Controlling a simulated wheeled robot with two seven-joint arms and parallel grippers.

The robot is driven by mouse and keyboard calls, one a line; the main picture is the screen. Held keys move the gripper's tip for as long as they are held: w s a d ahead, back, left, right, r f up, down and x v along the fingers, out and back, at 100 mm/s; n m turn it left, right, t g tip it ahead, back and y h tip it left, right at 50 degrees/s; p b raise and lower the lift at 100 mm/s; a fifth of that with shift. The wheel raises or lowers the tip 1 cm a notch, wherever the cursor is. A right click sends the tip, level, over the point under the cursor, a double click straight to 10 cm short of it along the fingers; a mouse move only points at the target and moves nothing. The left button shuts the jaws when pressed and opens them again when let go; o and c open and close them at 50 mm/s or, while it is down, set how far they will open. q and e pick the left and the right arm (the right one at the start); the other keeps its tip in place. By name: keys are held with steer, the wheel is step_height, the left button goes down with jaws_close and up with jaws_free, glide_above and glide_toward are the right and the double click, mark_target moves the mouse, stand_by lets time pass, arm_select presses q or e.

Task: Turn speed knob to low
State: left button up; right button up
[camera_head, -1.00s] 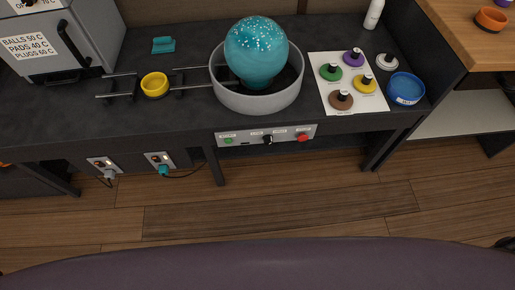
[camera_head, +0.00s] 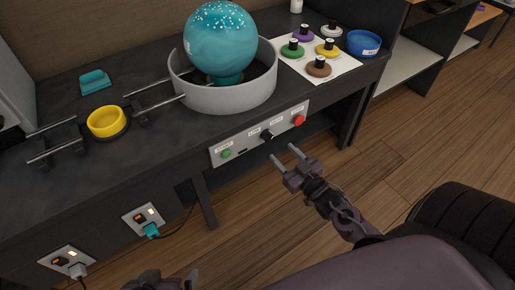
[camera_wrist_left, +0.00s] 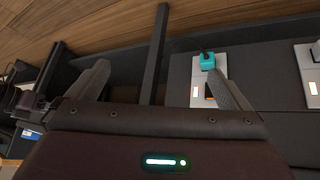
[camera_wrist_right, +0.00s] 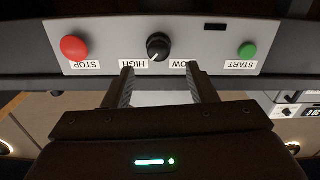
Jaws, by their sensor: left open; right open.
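The black speed knob (camera_head: 267,135) sits on the grey control panel (camera_head: 244,149) between the LOW and HIGH labels. In the right wrist view, upside down, the knob (camera_wrist_right: 158,46) has a pale mark at its lower left edge, towards HIGH. My right gripper (camera_head: 285,153) is open and empty, just in front of the panel and below the knob, not touching it. In the right wrist view its fingers (camera_wrist_right: 160,76) lie either side of the knob's line. My left gripper (camera_head: 165,283) is mostly cut off at the bottom; its wrist view shows the fingers (camera_wrist_left: 156,70) apart and empty.
The red stop button (camera_head: 298,120) and green start button (camera_head: 226,153) flank the knob. Above stand the grey bowl (camera_head: 225,97) with a teal globe (camera_head: 222,40) and the yellow ring (camera_head: 105,121). Sockets (camera_head: 145,218) are below left; a table leg (camera_head: 203,202) stands there.

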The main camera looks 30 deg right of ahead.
mark_target(271, 140)
steer(key=w+b, duration=0.1)
steer(key=w, duration=0.2)
steer(key=shift+w+f, duration=0.1)
steer(key=shift+w, duration=0.25)
steer(key=w, duration=0.3)
steer(key=shift+w+a+b, duration=0.15)
steer(key=shift+a+b, duration=0.05)
steer(key=shift+b, duration=0.15)
steer(key=shift+w, duration=0.2)
arm_select(q)
steer(key=w+d+r+t+h, duration=0.2)
steer(key=w+r+t, duration=0.4)
steer(key=w+r, duration=0.3)
step_height(271, 140, up, 2)
steer(key=shift+d+t, duration=0.25)
steer(key=shift+t, duration=0.15)
steer(key=shift+w, duration=0.1)
arm_select(e)
steer(key=c, duration=1)
